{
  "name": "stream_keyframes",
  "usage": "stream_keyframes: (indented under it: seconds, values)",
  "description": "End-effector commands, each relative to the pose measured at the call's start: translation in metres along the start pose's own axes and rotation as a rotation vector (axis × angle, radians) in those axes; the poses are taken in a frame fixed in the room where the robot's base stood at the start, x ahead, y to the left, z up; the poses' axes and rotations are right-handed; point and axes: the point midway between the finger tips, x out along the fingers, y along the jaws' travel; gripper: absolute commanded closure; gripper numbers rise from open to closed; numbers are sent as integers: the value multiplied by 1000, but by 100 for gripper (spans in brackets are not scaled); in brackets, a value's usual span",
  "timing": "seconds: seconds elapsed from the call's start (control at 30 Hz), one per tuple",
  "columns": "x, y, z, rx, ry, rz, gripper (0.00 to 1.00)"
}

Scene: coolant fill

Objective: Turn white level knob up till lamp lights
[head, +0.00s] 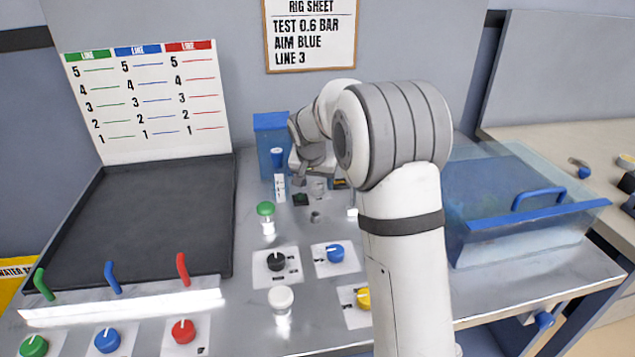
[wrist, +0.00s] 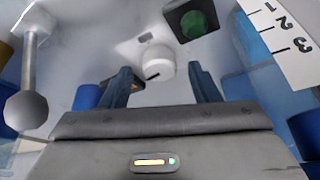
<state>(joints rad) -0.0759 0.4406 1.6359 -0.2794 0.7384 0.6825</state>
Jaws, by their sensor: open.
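The white knob (wrist: 155,63) has a short dark mark on its face and sits on a white plate in the wrist view. My gripper (wrist: 163,88) is open, with one blue finger on each side of the knob's lower edge and gaps between fingers and knob. A dark square lamp with a dull green lens (wrist: 193,20) is right of the knob and looks unlit; in the head view it is a small dark square (head: 300,199). A white level scale (wrist: 282,38) with black numbers stands at the right. In the head view my arm partly hides the knob.
A grey lever with a round end (wrist: 27,108) is at the left of the wrist view. Green-capped (head: 265,209) and white-capped (head: 281,298) posts, and black (head: 276,261), blue (head: 335,253) and yellow (head: 363,298) knobs are nearer. A clear blue bin (head: 525,225) stands right.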

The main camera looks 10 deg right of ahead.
Motion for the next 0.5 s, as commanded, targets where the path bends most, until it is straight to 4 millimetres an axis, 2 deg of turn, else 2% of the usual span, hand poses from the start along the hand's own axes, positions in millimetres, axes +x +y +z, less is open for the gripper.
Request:
stream_keyframes:
  seconds: [0.3, 0.5]
  values:
    - [-54, 0, -1, 1, 3, -2, 44]
    - [-70, 0, 0, 0, 1, -1, 44]
